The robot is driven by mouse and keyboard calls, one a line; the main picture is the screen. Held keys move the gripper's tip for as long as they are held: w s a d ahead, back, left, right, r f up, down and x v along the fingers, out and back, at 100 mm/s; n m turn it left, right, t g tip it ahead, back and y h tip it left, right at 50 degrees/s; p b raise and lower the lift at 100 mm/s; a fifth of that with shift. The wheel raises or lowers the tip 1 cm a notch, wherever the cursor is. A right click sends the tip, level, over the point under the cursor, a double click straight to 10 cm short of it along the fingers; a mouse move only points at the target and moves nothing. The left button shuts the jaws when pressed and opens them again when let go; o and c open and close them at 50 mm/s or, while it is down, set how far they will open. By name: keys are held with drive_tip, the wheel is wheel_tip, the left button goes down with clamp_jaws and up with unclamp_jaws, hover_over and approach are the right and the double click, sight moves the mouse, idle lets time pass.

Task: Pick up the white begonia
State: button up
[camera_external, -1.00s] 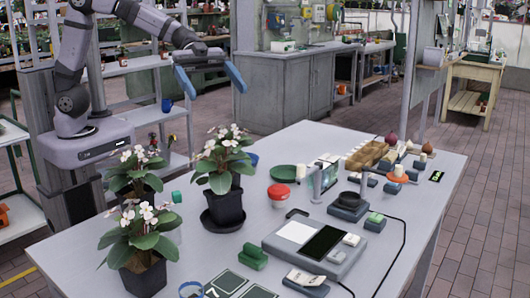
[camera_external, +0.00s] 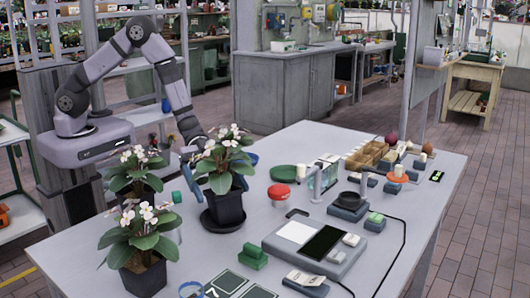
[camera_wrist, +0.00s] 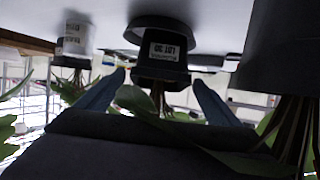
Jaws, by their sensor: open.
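Three potted plants with white-pink flowers and green leaves stand at the table's left: one on a dark saucer (camera_external: 224,226), the saucer plant (camera_external: 222,185); one at the front left (camera_external: 140,243); one behind it (camera_external: 134,178). I cannot tell which is meant by the white begonia. My gripper (camera_external: 214,181) is open, just behind the saucer plant, with a blue finger showing at either side. In the wrist view, which looks inverted, the blue fingers (camera_wrist: 160,88) are spread either side of a dark labelled pot (camera_wrist: 162,66). Contact is not visible. Leaves hide part of the gripper.
A pale labelled pot (camera_wrist: 75,38) and a large dark pot (camera_wrist: 280,50) flank the fingers in the wrist view. Some bare table (camera_external: 205,262) lies in front.

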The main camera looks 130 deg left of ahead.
sight(230, 205)
drive_tip(key=shift+p+x, duration=1.15)
drive_tip(key=shift+x, duration=2.55)
drive_tip(key=shift+r, duration=0.1)
drive_tip(key=c, duration=1.4)
drive_tip(key=shift+r+b, duration=0.55)
drive_tip(key=shift+r, duration=4.45)
